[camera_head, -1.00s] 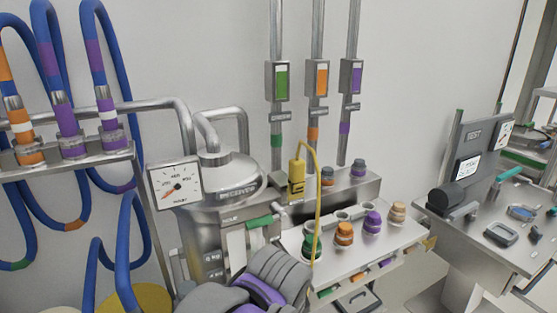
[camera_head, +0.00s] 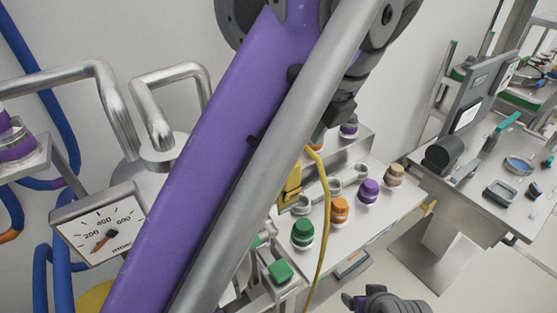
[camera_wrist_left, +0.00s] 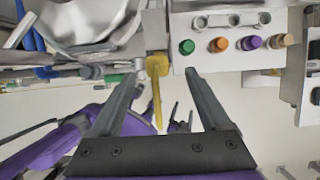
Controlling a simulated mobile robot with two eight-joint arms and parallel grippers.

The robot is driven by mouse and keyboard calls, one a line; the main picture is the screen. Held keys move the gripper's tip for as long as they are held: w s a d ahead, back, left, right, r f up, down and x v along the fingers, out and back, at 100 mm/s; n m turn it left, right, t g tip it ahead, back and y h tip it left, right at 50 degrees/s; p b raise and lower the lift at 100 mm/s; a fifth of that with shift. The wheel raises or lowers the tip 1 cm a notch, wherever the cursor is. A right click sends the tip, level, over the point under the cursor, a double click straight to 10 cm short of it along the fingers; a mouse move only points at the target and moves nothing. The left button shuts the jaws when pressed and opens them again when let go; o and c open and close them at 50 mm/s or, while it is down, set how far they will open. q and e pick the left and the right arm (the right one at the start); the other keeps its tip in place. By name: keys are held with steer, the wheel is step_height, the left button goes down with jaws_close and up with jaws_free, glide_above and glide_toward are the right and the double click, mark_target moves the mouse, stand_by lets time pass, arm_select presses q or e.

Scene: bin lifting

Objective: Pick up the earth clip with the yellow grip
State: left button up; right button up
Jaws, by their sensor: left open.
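The earth clip's yellow grip (camera_head: 291,187) is partly hidden behind my purple left arm in the head view. Its yellow cable (camera_head: 323,200) curves over and hangs down beside it. In the left wrist view the yellow grip (camera_wrist_left: 156,88) appears between the two fingers of my left gripper (camera_wrist_left: 162,74). These fingers are wide apart and hold nothing; the distance from them to the clip is hard to judge. What seems to be my right gripper (camera_head: 375,302) shows at the bottom edge of the head view, its jaws unclear.
Right of the clip is a metal bench (camera_head: 395,212) with green (camera_head: 303,234), orange (camera_head: 339,209) and purple (camera_head: 368,191) caps. A pressure gauge (camera_head: 103,226) and pipes stand at left. A test station (camera_head: 475,115) stands at right.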

mark_target(292, 163)
arm_select(q)
steer(key=f, duration=0.2)
steer(key=f+b, duration=0.1)
steer(key=f, duration=0.1)
steer(key=shift+s+a, duration=0.15)
steer(key=shift+a, duration=0.25)
steer(key=shift+w+a+f, duration=0.15)
steer(key=shift+w+f, duration=0.25)
steer(key=shift+f, duration=0.05)
steer(key=x, duration=0.3)
steer(key=shift+w+a+f, duration=0.2)
steer(key=shift+w+f, duration=0.05)
steer(key=shift+w, duration=0.1)
steer(key=shift+a+f, duration=0.15)
steer(key=shift+f, duration=0.35)
steer(key=shift+w, duration=0.15)
steer(key=shift+c, duration=0.6)
jaws_close()
arm_select(e)
steer(key=s+f, duration=0.2)
steer(key=shift+s+f, duration=0.15)
steer(key=shift+f, duration=0.25)
